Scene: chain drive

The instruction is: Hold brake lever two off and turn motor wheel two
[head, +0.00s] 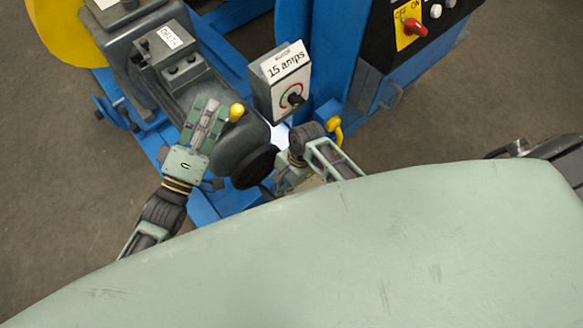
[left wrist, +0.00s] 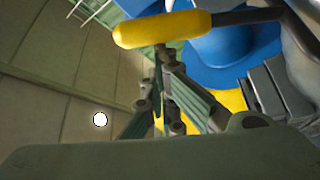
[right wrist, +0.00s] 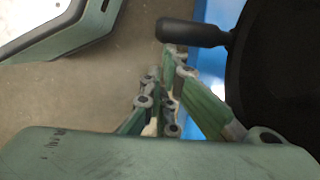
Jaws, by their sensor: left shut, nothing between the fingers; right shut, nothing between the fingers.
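A brake lever with a yellow handle (head: 236,112) stands beside the grey motor housing; no number is readable on it. My left gripper (head: 209,108) is shut and empty just left of it. In the left wrist view the yellow handle (left wrist: 160,29) lies across, just beyond the shut fingertips (left wrist: 163,52); contact cannot be told. The black motor wheel (head: 254,168) is at the housing's near end. In the right wrist view the wheel (right wrist: 280,70) fills the right side, with its crank handle (right wrist: 190,32) just beyond my shut, empty right gripper (right wrist: 174,56). The head view partly hides that gripper.
A meter box marked 15 amps (head: 284,80) stands behind the wheel. A yellow hooked part (head: 335,128) is close to my right arm. A control panel with a red switch (head: 415,27) is at the upper right. Open floor (head: 455,110) lies at the right.

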